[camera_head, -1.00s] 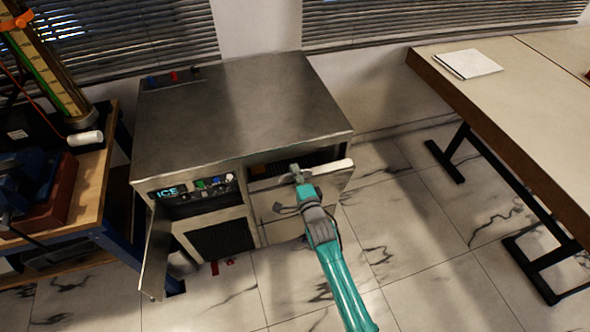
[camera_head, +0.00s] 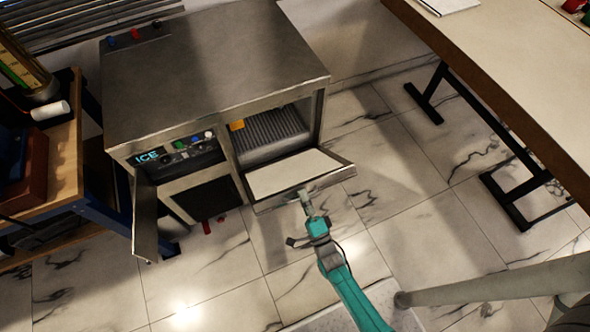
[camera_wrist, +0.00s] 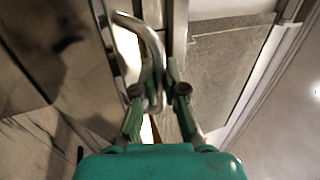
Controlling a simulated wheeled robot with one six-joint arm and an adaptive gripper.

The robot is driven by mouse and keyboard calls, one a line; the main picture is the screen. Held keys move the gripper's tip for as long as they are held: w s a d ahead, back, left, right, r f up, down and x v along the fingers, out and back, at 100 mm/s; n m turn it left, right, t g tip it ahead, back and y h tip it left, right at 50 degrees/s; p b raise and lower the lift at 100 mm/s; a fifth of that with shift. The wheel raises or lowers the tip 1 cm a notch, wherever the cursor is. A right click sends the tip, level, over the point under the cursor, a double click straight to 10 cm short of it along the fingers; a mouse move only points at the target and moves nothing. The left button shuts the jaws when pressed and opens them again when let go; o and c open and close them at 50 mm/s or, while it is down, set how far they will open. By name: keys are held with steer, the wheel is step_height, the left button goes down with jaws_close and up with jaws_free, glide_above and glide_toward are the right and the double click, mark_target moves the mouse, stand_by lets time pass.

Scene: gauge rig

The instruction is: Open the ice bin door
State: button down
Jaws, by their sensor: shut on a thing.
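The ice bin door (camera_head: 293,172) is tilted outward and down from the right half of the steel ice machine (camera_head: 215,65), with its pale inner face up. The bin opening (camera_head: 270,133) behind it shows a ribbed dark interior and a small orange piece. My gripper (camera_head: 306,198) is at the door's outer edge. In the wrist view, my gripper's green fingers (camera_wrist: 160,88) are shut on the bent metal handle (camera_wrist: 150,45). In the head view the handle is mostly hidden by the fingers.
A narrow panel door (camera_head: 145,220) hangs open at the machine's left, beside the ICE control panel (camera_head: 175,155). A wooden workbench (camera_head: 65,150) stands left and a long table (camera_head: 500,60) right. The marble floor (camera_head: 220,270) in front is mostly clear.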

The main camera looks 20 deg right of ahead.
steer(key=s+f, duration=0.4)
steer(key=f, duration=0.3)
steer(key=s+f, duration=0.4)
steer(key=f, duration=0.3)
steer(key=shift+s+f, duration=0.25)
steer(key=shift+f, duration=0.05)
steer(key=shift+s, duration=0.1)
steer(key=c, duration=1.2)
jaws_free()
steer(key=shift+f, duration=0.1)
steer(key=shift+s, duration=0.1)
steer(key=shift+s+d+f, duration=0.1)
steer(key=shift+s+f, duration=0.05)
steer(key=shift+s, duration=1.9)
steer(key=shift+s+a+f, duration=0.1)
steer(key=shift+s+f, duration=0.1)
steer(key=shift+s, duration=1.8)
steer(key=shift+s+d+f, duration=0.1)
steer(key=shift+s+f, duration=0.05)
steer(key=shift+s, duration=1.9)
